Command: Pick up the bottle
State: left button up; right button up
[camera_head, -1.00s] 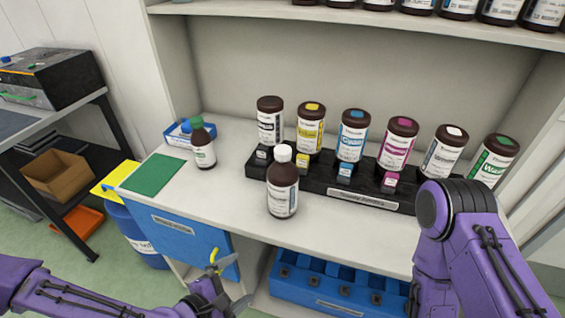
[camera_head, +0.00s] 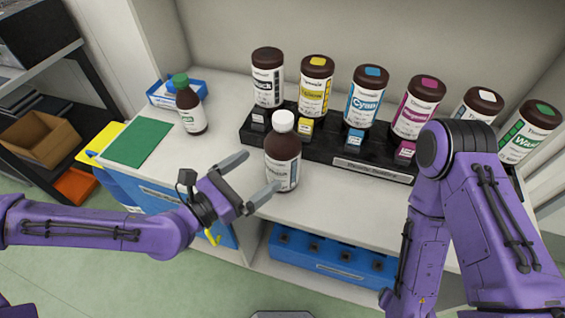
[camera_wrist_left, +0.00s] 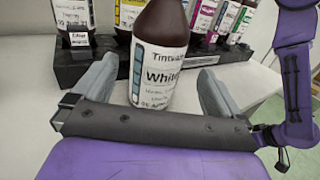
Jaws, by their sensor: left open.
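A brown bottle with a white cap (camera_head: 283,158) stands upright on the white counter, in front of the black bottle rack. Its label reads "White" in the left wrist view (camera_wrist_left: 160,60), where its cap is cut off by the top edge. My left gripper (camera_head: 260,174) is open and close to this bottle, with its fingers pointing toward it. In the left wrist view the bottle shows beyond and between the two spread fingers, with no clear contact. A smaller brown bottle with a green cap (camera_head: 190,108) stands farther left. My right arm shows at the right, but its gripper is out of view.
The black rack (camera_head: 345,152) holds several large ink bottles, including a cyan one (camera_head: 364,98). A green mat (camera_head: 138,142), a yellow mat (camera_head: 98,143) and a small blue tray (camera_head: 162,97) lie left. A blue bin (camera_head: 325,262) sits below the counter.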

aim_at(269, 163)
pick_arm(q)
jog(key=p+x, duration=0.1)
jog(key=x, duration=0.2)
jog(key=shift+w+f, duration=0.1)
jog(key=shift+f, duration=0.05)
jog(key=p+x, duration=0.2)
jog(key=x, duration=0.3)
jog(key=shift+w+d+f, duration=0.15)
jog(key=shift+w+d, duration=0.05)
jog(key=shift+w, duration=0.1)
jog(key=shift+s+a, duration=0.1)
jog(key=shift+c, duration=1.2)
jog(key=c, duration=0.9)
pick_arm(e)
jog(key=shift+w+r, duration=0.1)
jog(key=shift+r, duration=0.55)
